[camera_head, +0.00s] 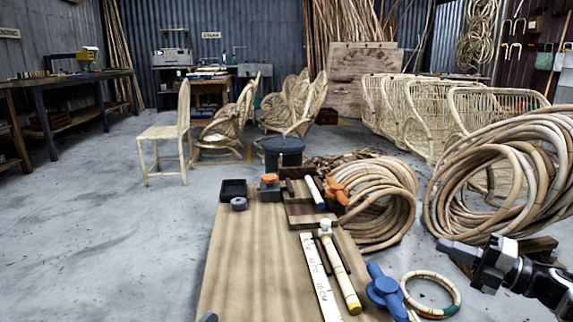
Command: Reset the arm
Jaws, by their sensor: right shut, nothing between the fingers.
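My right arm comes in from the lower right edge. Its gripper (455,250) points left, with its fingers closed together and nothing held. It shows in front of the large rattan coils, right of the workbench and apart from its top. The wooden workbench top (245,265) runs from the bottom edge towards the room. On it lie a white ruler (319,280), a mallet with a pale handle (341,270) and a blue clamp-like tool (386,288) at the right edge.
A rattan ring (455,297) lies right of the bench, below my right gripper. Big rattan coils (375,200) stand behind. A black tray (233,188) sits at the bench's far left corner. A chair (165,135) stands further back. The floor at left is clear.

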